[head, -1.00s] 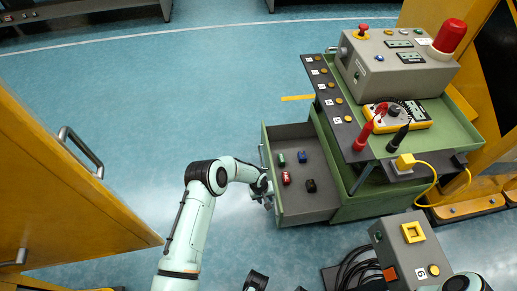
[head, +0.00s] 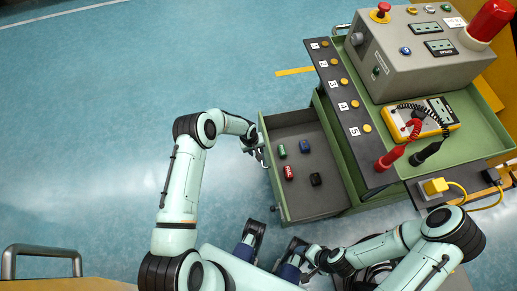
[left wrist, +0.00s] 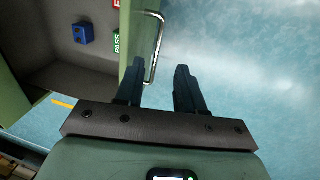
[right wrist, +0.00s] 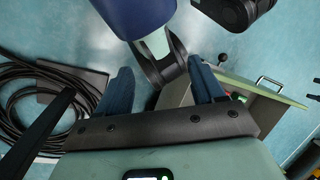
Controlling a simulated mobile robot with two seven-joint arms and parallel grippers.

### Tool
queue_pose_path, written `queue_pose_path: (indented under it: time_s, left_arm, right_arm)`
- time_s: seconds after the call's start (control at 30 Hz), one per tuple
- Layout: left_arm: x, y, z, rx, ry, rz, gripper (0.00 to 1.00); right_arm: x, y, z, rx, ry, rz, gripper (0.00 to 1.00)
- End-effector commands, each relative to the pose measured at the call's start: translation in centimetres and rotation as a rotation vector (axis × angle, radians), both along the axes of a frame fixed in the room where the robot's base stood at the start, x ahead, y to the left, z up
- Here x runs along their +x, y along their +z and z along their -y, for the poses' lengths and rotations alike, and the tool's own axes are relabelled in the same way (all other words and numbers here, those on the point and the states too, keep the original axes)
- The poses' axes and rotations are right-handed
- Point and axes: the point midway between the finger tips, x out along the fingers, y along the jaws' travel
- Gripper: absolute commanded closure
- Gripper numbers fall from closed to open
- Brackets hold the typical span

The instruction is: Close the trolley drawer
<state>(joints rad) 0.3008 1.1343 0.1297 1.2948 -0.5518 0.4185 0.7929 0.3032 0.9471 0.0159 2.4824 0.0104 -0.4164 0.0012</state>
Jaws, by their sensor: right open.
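The green trolley drawer (head: 335,185) stands pulled out to the left of the trolley, with several small coloured blocks inside. Its metal handle (left wrist: 158,45) is on the drawer front, in the left wrist view. My left gripper (head: 256,148) is at the drawer front. In the left wrist view its open fingers (left wrist: 160,85) are on either side of the handle's near end; contact cannot be told. My right gripper (head: 312,258) is in front of the trolley, below the drawer in the head view. Its fingers (right wrist: 160,85) are open and empty.
The trolley top (head: 465,155) carries a grey control box (head: 400,60), a yellow multimeter (head: 425,118) with probes, and a numbered button strip (head: 345,100). Black cable coils (right wrist: 40,95) lie on the floor. A metal rail (head: 40,250) is at lower left. Floor left of the drawer is clear.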

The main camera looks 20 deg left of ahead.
Motion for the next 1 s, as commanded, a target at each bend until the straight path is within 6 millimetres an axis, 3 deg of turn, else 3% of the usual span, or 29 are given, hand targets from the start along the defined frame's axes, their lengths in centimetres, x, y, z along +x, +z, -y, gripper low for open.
queue_pose_path:
  time_s: [0.27,0.7,1.0]
  left_arm:
    - [0.1,-1.5,0.2,0.000,0.000,-0.002,0.62]
    - [1.0,-10.3,1.5,-0.001,0.002,-0.002,0.62]
    - [1.4,-13.1,2.0,0.000,0.000,-0.001,0.62]
  right_arm:
    - [0.1,-0.3,0.0,0.000,-0.001,0.003,0.32]
    - [1.1,-2.6,0.1,-0.007,-0.008,0.036,0.32]
    - [2.8,-4.0,0.8,-0.028,-0.027,0.084,0.32]
